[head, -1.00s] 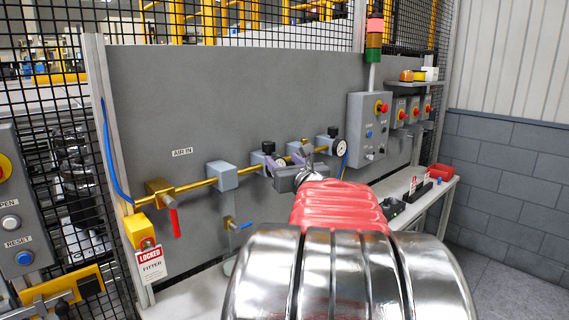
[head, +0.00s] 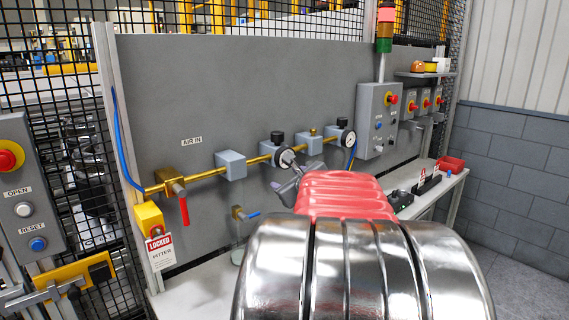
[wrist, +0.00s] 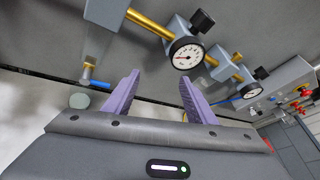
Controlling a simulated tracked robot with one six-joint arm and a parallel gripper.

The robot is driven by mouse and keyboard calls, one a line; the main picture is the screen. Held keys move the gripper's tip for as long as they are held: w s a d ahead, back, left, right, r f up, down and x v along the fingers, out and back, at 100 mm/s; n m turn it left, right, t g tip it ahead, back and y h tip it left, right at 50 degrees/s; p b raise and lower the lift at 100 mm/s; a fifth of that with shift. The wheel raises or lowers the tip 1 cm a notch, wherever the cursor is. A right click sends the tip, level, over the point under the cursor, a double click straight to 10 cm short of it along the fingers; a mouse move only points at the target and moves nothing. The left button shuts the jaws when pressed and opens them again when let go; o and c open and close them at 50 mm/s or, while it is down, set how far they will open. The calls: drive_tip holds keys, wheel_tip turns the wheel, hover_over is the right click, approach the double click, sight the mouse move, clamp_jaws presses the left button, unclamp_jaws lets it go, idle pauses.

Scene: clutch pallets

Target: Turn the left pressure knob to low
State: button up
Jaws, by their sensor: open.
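The left pressure knob (head: 277,137) is black and sits on top of a grey regulator block on the brass pipe. It also shows in the wrist view (wrist: 203,20), above a round white gauge (wrist: 187,53). Its setting cannot be read. A second black knob (head: 348,123) sits further right, above its own gauge (head: 349,139). My gripper (wrist: 159,80) is open and empty, its two purple fingers apart. In the head view it is below and in front of the left gauge, clear of the knob, and my arm partly hides it.
A brass pipe (head: 205,176) runs across the grey panel (head: 230,90), with a red-handled valve (head: 183,209) at left. A blue-handled tap (head: 246,214) hangs below. A control box (head: 379,122) stands at right. A yellow lock (head: 149,218) carries a red-and-white tag (head: 159,252).

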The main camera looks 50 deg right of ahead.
wheel_tip(320, 180, down, 4)
drive_tip(key=s+d+r+n+g+h, duration=0.1)
drive_tip(key=s+d+n+g+h, duration=0.2)
drive_tip(key=n, duration=0.7)
drive_tip(key=w+a+r+n+t, duration=0.3)
drive_tip(key=w+r+n, duration=0.2)
drive_tip(key=n, duration=0.5)
drive_tip(key=w+a+r+n+t+y, duration=0.1)
drive_tip(key=w+a+r+n+t, duration=0.2)
drive_tip(key=w+n, duration=0.4)
drive_tip(key=shift+a+r+n, duration=0.65)
drive_tip(key=shift+r+n, duration=0.7)
drive_tip(key=shift+n, duration=0.55)
drive_tip(key=shift+w, duration=0.1)
drive_tip(key=shift+c, duration=0.2)
